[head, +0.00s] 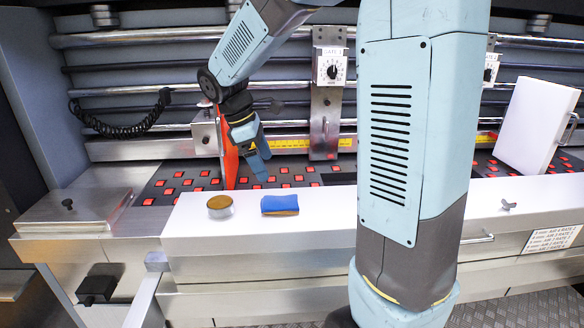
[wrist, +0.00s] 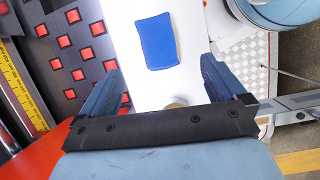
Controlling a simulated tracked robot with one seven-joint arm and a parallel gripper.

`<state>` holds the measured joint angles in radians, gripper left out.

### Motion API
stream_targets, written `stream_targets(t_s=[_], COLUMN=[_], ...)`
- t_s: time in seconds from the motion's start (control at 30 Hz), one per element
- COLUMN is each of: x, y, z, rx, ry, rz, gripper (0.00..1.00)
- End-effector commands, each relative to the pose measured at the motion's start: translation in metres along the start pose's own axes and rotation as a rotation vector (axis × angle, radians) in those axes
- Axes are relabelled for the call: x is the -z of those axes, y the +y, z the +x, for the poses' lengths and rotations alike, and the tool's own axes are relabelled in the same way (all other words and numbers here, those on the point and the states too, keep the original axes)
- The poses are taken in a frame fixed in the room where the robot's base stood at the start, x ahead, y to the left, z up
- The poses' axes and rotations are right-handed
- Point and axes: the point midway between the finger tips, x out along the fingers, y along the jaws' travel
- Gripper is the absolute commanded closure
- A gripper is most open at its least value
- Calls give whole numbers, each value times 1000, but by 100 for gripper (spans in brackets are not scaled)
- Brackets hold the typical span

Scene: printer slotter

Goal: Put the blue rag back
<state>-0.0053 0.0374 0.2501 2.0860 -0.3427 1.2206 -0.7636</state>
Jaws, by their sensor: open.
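The blue rag (head: 280,205) lies flat on the white ledge at the front of the machine, with a brownish front edge in the head view. It also shows in the wrist view (wrist: 157,41), lying ahead of the fingers and between their lines. My gripper (head: 260,172) is above and behind the ledge in the head view, just left of the rag and apart from it. In the wrist view my gripper (wrist: 160,85) has its two blue fingers spread wide with nothing between them.
A round tin (head: 220,206) stands on the white ledge (head: 330,212) left of the rag. An orange-red upright plate (head: 227,150) is close beside my gripper. A white panel (head: 535,122) leans at the right. The ledge right of the rag is clear up to my arm.

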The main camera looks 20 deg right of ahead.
Motion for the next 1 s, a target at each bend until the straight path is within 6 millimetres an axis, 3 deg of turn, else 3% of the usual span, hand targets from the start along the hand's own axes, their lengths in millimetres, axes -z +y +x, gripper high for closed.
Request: stream_targets(t_s=[0.5,1.0], x=[-82,-130], y=[-82,-153], z=[-33,-33], rx=[-91,-54], ry=[301,658], rz=[619,1139], gripper=[3,3])
